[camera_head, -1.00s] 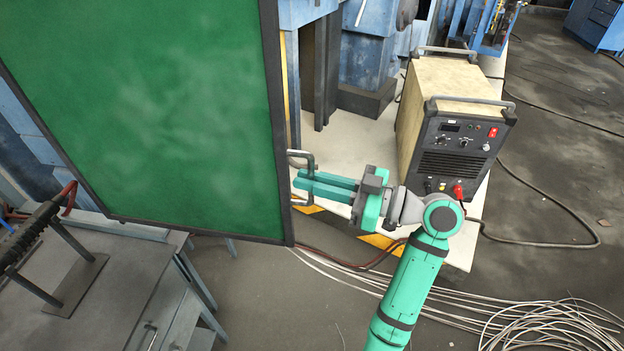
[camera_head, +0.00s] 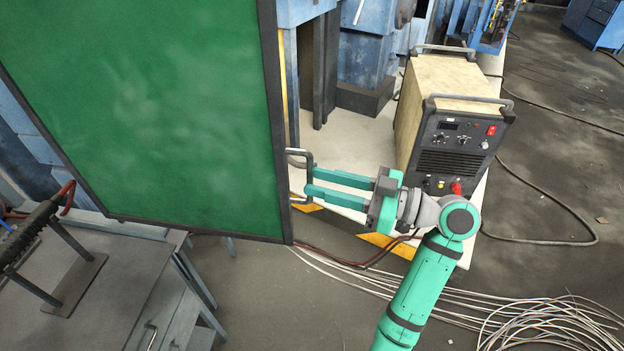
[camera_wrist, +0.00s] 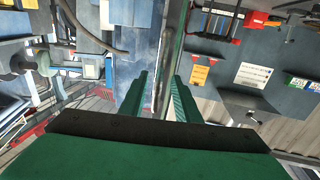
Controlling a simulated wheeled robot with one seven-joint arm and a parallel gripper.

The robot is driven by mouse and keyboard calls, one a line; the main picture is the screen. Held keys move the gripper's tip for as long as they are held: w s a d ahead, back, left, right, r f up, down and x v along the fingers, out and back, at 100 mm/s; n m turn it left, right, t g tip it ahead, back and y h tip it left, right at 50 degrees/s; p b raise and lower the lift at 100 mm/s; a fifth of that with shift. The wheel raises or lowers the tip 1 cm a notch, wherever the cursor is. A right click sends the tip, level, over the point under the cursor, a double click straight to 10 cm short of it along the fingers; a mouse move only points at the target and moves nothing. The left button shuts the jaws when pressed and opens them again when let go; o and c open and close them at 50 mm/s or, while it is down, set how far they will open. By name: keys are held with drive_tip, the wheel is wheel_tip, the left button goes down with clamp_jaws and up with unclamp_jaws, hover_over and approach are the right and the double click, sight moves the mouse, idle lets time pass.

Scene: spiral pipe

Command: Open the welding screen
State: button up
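The welding screen is a large green panel (camera_head: 150,110) in a dark frame, filling the upper left of the head view. A grey metal handle (camera_head: 310,160) sticks out from its right edge. My gripper (camera_head: 309,180) is at this handle, coming from the right. Its two teal fingers are spread apart, one above the other, with their tips at the handle's upright bar. I cannot tell whether they touch it. In the wrist view the fingers of my gripper (camera_wrist: 160,76) also stand apart, and I cannot make out the handle clearly between them.
A welding machine (camera_head: 455,130) stands on a pale platform (camera_head: 365,150) behind my gripper. A grey workbench (camera_head: 110,290) is at the lower left, below the screen. Coiled cables (camera_head: 540,325) lie on the floor at the lower right.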

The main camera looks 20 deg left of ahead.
drive_tip(key=d, duration=0.7)
drive_tip(key=shift+w+d, duration=0.35)
drive_tip(key=shift+w, duration=0.05)
drive_tip(key=shift+f, duration=0.1)
